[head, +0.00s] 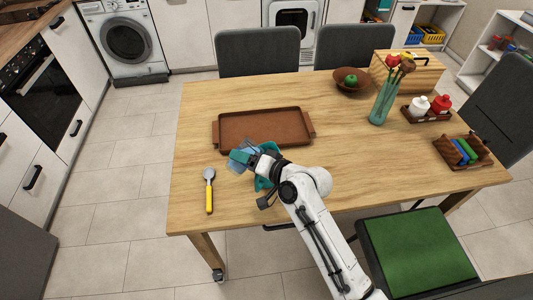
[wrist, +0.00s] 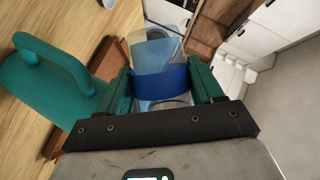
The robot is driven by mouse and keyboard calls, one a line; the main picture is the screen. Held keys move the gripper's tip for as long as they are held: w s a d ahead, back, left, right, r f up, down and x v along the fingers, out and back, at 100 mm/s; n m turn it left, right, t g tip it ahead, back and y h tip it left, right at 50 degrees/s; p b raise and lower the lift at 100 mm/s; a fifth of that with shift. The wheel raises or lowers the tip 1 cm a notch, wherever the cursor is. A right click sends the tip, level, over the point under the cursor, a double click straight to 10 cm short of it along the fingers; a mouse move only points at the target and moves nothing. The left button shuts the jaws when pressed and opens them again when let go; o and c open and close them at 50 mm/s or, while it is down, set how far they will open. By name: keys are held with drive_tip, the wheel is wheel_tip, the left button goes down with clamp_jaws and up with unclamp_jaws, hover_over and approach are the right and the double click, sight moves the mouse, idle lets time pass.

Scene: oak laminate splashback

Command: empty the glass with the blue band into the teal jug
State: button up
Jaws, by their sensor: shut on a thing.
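My gripper (head: 244,157) is shut on the glass with the blue band (wrist: 160,82), above the table's front left part. In the wrist view the band lies between my two teal fingers, and the clear glass shows above and below it. The glass looks tilted in the head view; whether it holds anything, and how much, I cannot tell. The teal jug (wrist: 45,92) is at the left of the wrist view, beside my gripper, with its handle showing. In the head view the jug (head: 264,181) is mostly hidden by my arm.
A brown tray (head: 260,127) lies just behind my gripper. A yellow-handled spoon (head: 209,192) lies at left. A bowl with a green fruit (head: 351,82), a teal vase (head: 383,103) and a wooden box (head: 408,72) stand at the back right.

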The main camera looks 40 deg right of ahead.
sight(253, 152)
drive_tip(key=shift+r+m+y, duration=0.3)
drive_tip(key=shift+r+m, duration=0.1)
drive_tip(key=shift+m, duration=0.1)
idle(0.5)
drive_tip(key=shift+d+f+m+t+y+b, duration=0.1)
drive_tip(key=shift+f+m+t+y+b, duration=0.4)
drive_tip(key=shift+b, duration=0.55)
drive_tip(key=shift+d+r+m, duration=0.6)
drive_tip(key=shift+d+m, duration=0.15)
drive_tip(key=shift+m, duration=0.05)
idle(0.9)
drive_tip(key=shift+d+r+m+t+y, duration=0.3)
drive_tip(key=shift+r+m+y, duration=0.2)
drive_tip(key=shift+m, duration=0.3)
idle(1.0)
drive_tip(key=a+f+n+g+h, duration=0.1)
drive_tip(key=a+n, duration=0.1)
drive_tip(key=shift+f+n, duration=0.4)
